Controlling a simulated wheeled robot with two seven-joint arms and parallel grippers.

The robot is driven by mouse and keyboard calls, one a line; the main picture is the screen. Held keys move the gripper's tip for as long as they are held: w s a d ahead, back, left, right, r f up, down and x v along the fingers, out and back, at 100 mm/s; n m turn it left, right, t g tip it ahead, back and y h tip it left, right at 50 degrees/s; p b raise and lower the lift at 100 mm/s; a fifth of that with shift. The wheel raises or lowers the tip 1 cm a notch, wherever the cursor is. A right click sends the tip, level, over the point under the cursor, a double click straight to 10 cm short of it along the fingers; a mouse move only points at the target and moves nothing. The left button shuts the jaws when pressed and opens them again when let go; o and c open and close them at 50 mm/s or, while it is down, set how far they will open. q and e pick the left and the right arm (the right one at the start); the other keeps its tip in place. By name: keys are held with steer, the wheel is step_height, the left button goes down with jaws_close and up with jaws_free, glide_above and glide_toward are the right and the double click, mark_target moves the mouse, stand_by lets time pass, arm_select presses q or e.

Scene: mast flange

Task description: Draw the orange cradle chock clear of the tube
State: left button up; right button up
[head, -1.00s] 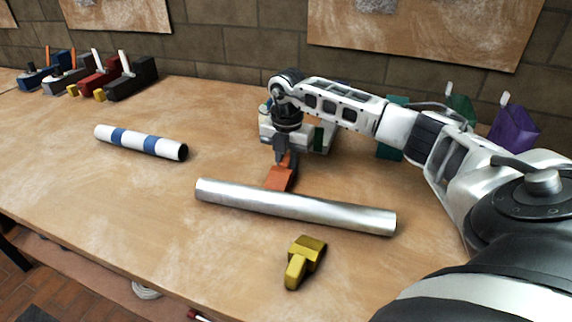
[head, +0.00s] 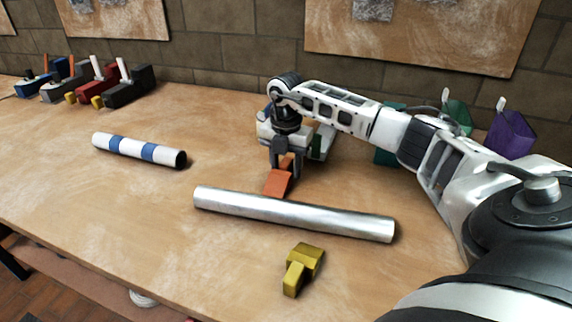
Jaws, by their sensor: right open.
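The orange cradle chock (head: 278,182) lies on the bench just behind the silver tube (head: 290,213), near its left half. From this view I cannot tell whether chock and tube touch. My right gripper (head: 285,172) is at the back end of the chock, fingers pointing down and apart, with the chock's rear part between or just in front of them. The fingers partly hide that rear part. A yellow chock (head: 303,267) lies on the near side of the tube. My left gripper is not in view.
A white tube with blue bands (head: 138,150) lies to the left. Several coloured clamps or vices (head: 120,88) stand at the back left. Behind my right arm are green and purple things (head: 510,133). The bench between the banded tube and the silver tube is clear.

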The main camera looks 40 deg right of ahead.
step_height(320, 180, up, 4)
steer(key=shift+f+p, duration=0.2)
steer(key=shift+p, duration=0.95)
step_height(320, 180, up, 2)
steer(key=shift+r+p, duration=0.25)
steer(key=shift+p, duration=0.85)
steer(key=shift+r+p, duration=0.6)
steer(key=shift+r, duration=0.3)
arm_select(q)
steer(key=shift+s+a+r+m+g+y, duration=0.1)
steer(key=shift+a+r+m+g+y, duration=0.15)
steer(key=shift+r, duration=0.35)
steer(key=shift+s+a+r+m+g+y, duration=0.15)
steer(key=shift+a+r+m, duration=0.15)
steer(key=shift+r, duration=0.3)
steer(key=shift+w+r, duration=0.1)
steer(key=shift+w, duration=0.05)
arm_select(e)
steer(key=shift+f, duration=0.1)
